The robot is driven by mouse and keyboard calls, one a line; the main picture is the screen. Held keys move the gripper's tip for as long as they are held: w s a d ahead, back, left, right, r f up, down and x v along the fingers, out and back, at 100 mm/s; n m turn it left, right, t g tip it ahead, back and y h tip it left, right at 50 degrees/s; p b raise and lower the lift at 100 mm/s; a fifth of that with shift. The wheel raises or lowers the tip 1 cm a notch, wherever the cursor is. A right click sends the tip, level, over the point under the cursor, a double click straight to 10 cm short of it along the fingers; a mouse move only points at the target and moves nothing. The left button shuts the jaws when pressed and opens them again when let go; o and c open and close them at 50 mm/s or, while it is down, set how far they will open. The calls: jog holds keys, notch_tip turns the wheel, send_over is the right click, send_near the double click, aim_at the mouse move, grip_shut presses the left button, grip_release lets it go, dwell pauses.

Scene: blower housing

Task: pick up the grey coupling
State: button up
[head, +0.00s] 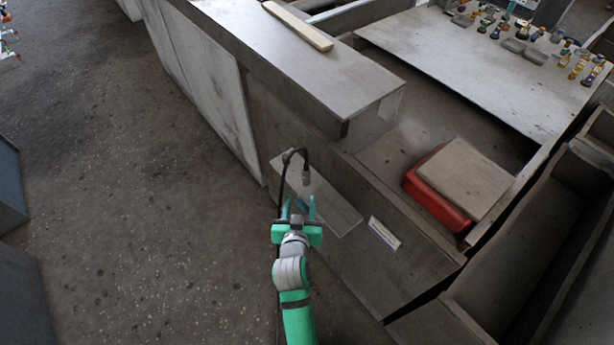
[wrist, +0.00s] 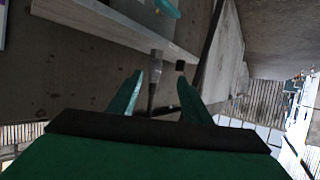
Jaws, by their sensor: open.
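A small grey coupling (head: 306,177) shows at the end of a bent black hose (head: 283,172) in the head view, just beyond my fingertips. My gripper (head: 299,201) is open, with green fingers spread apart. In the wrist view a grey, roughly cylindrical piece that looks like the coupling (wrist: 156,66) lies between the two fingers (wrist: 160,82) as seen in the picture, with a dark part below it. I see no finger touching it. How far it is from the fingertips in depth, I cannot tell.
A narrow pale shelf (head: 338,205) juts from the grey housing wall (head: 385,265) beside my gripper. A teal item (wrist: 167,8) shows at the top of the wrist view. A red box with a grey lid (head: 465,175) stands at right. Open floor (head: 120,200) lies left.

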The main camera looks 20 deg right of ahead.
aim_at(306, 178)
jog(key=shift+m+h, duration=0.3)
jog(key=shift+h, duration=0.1)
jog(key=w+d, duration=0.1)
jog(key=w, duration=0.1)
jog(key=w+d, duration=0.1)
jog(key=w, duration=0.1)
jog(key=w+d, duration=0.2)
jog(key=w, duration=0.1)
jog(key=shift+f, duration=0.3)
jog(key=x, duration=0.4)
jog(key=shift+w+a+f, duration=0.15)
jog(key=shift+w+f, duration=0.15)
jog(key=shift+w+d+f, duration=0.2)
jog(key=shift+d, duration=0.15)
jog(key=shift+a, duration=0.15)
jog(key=shift+a, duration=0.1)
grip_shut()
